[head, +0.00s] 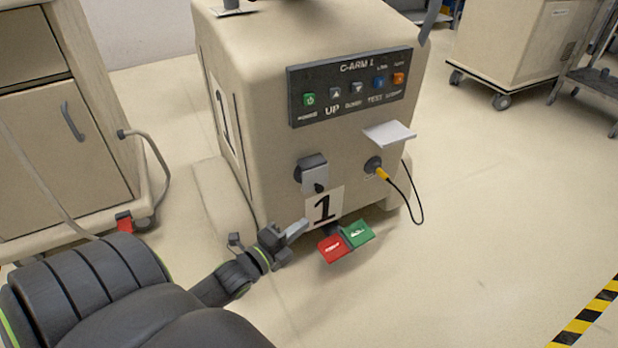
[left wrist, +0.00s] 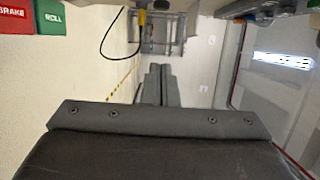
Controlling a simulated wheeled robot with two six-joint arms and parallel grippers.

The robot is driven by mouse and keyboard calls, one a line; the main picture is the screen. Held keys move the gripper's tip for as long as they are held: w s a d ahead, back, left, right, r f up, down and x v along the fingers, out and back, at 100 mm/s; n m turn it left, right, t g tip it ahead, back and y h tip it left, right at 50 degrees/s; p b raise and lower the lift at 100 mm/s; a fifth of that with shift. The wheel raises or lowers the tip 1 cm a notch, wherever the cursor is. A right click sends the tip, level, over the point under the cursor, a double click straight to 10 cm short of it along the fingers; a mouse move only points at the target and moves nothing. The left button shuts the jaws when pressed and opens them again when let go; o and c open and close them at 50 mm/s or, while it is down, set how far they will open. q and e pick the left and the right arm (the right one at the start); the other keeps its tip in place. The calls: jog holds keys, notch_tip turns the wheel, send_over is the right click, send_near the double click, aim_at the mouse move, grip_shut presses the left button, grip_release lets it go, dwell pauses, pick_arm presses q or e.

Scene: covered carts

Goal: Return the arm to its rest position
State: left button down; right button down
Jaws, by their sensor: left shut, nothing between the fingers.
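My left arm comes in from the lower left in the head view. Its gripper (head: 298,231) is in front of the lower left part of a beige cart marked C-ARM 1 (head: 250,70), just left of the red pedal (head: 332,248) and the green pedal (head: 357,234). In the left wrist view the two fingers (left wrist: 158,84) are together with nothing between them. There the red pedal reads BRAKE (left wrist: 15,20) and the green one ROLL (left wrist: 49,18), at the upper left, apart from the fingers. My right gripper is not in view.
The cart front carries a button panel (head: 350,87), a white shelf (head: 388,133), a grey latch (head: 313,175) and a yellow plug (head: 382,174) with a hanging black cable. A beige cabinet (head: 65,150) stands left. Open floor (head: 470,240) lies right, with yellow-black tape (head: 585,318).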

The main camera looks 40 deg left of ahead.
pick_arm(q)
jog(key=shift+s, duration=0.4)
